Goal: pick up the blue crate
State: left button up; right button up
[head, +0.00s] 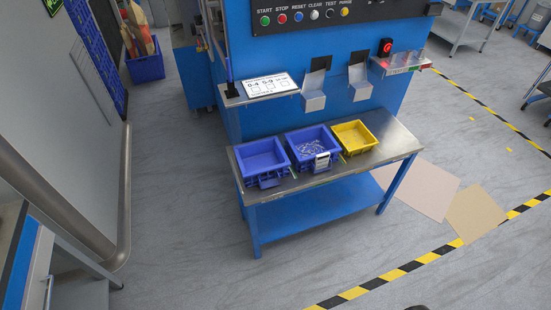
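Two blue crates stand side by side on the metal top of a blue bench. The left blue crate (261,158) looks empty. The middle blue crate (301,164) holds small pale metal pieces and has a white label on its front. A yellow crate (354,137) stands just right of it and looks empty. Neither of my grippers shows in the head view.
The bench top (378,155) has bare metal around the crates. Above it are a machine panel (305,14), two chutes and a white sign (270,84). A blue bin (146,69) stands far left on the floor. Cardboard sheets (425,187) lie at right. The floor in front is clear.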

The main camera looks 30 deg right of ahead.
aim_at(302, 146)
jog(key=u, duration=0.15)
jog(key=i, duration=1.1)
jog(key=z, duration=0.85)
